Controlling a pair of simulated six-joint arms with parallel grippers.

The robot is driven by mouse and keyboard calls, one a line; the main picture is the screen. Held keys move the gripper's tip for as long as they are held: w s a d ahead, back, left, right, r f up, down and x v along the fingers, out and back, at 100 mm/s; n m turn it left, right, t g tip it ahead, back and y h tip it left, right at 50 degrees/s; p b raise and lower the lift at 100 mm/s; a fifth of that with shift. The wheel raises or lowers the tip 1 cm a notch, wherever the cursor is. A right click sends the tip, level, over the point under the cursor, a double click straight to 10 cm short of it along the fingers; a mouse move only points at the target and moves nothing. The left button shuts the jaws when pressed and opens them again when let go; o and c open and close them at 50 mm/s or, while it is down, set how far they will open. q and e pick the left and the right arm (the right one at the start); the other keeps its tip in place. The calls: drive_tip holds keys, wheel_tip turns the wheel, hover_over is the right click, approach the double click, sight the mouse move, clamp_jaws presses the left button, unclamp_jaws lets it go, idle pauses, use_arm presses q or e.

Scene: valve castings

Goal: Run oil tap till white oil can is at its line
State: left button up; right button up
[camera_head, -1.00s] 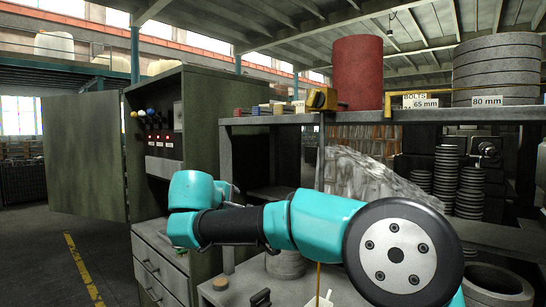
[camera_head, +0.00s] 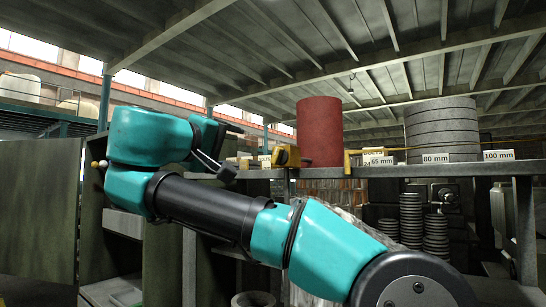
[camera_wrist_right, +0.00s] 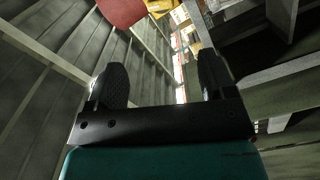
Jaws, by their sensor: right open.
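A yellow-brown block-like fitting (camera_head: 286,156), possibly the oil tap, sits at the front edge of the shelf beside a red cylinder (camera_head: 320,132). I cannot make out its lever. The white oil can cannot be made out in either view now; the area below the shelf is partly behind my right arm. My right gripper (camera_head: 222,166) is left of the fitting, near shelf height and apart from it. In the right wrist view its two black fingers (camera_wrist_right: 162,78) are spread with nothing between them. My left gripper is in neither view.
The shelf (camera_head: 400,172) carries grey discs (camera_head: 442,130) and white size labels. Stacks of dark rings (camera_head: 411,220) stand below it. A green cabinet (camera_head: 40,225) is at the left. My right arm crosses the middle of the head view.

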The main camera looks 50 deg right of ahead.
sight(274, 155)
drive_tip(key=w+d, duration=0.1)
drive_tip(key=d, duration=1)
drive_tip(key=w+d, duration=0.1)
drive_tip(key=d, duration=0.5)
drive_tip(key=shift+w, duration=0.3)
drive_tip(key=shift+a, duration=0.1)
drive_tip(key=c, duration=0.9)
drive_tip(key=shift+c, duration=0.2)
drive_tip(key=shift+n, duration=2.4)
drive_tip(key=o, duration=0.9)
